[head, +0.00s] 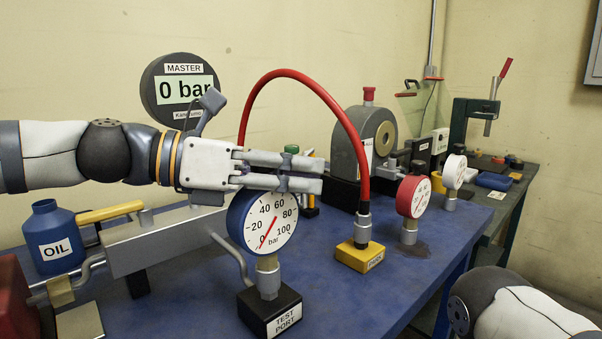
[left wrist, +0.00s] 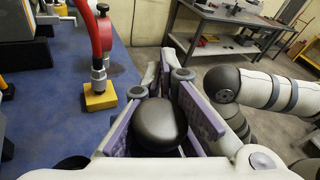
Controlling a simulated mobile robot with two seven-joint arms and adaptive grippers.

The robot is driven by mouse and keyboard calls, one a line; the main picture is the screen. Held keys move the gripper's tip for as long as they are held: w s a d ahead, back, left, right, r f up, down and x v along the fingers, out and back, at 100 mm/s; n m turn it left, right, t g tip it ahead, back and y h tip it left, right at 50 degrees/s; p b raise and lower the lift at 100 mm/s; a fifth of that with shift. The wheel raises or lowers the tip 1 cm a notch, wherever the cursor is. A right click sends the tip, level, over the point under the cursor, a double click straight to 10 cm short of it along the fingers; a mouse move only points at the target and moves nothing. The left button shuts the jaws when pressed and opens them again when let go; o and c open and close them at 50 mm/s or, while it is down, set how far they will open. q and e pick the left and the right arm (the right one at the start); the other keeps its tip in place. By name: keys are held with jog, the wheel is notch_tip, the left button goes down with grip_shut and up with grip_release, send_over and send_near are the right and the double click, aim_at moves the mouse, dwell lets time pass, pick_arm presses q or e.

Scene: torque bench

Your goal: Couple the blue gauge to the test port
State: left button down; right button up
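The blue gauge (head: 262,222) stands upright on the fitting of the black test port block (head: 270,312), and its needle is near 0. I cannot tell how tightly it is seated. My left gripper (head: 305,174) is just above the gauge, its fingers pointing right and overlapping the gauge's top edge in the picture. In the left wrist view its fingers (left wrist: 164,75) are apart, with a dark rounded shape (left wrist: 160,125) between them that I cannot identify. In the head view nothing is seen clamped. My right gripper is out of view; only part of the right arm shows.
A red hose (head: 352,125) arches down to a yellow block (head: 360,257). A red gauge (head: 412,197) and a white gauge (head: 454,171) stand to the right. A blue oil bottle (head: 53,237) and grey pump body (head: 165,240) are at left.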

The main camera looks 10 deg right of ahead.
pick_arm(q)
jog(key=shift+r, duration=0.15)
jog(key=c, duration=1.7)
grip_release()
